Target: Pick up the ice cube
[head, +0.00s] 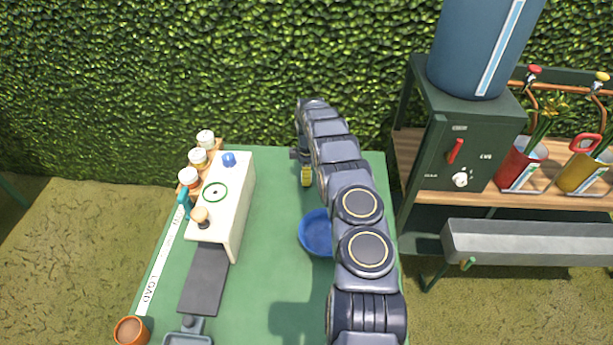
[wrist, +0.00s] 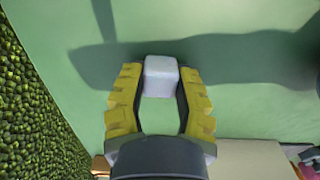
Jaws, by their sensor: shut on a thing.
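The ice cube (wrist: 161,76) is a pale whitish block in the wrist view. It sits between the tips of the two yellow fingers of my gripper (wrist: 160,88), which is shut on it. Green tabletop shows behind the cube, with a dark shadow across it. I cannot tell whether the cube is touching the table. In the head view my gripper (head: 306,176) is over the far part of the green table, and the cube cannot be made out there.
A blue bowl (head: 315,232) stands on the green table (head: 270,290), partly behind my arm. A white box-shaped device (head: 232,190) and several capped bottles (head: 198,157) are to the left. A hedge (head: 150,80) rises behind. A dark green cabinet (head: 465,140) is at right.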

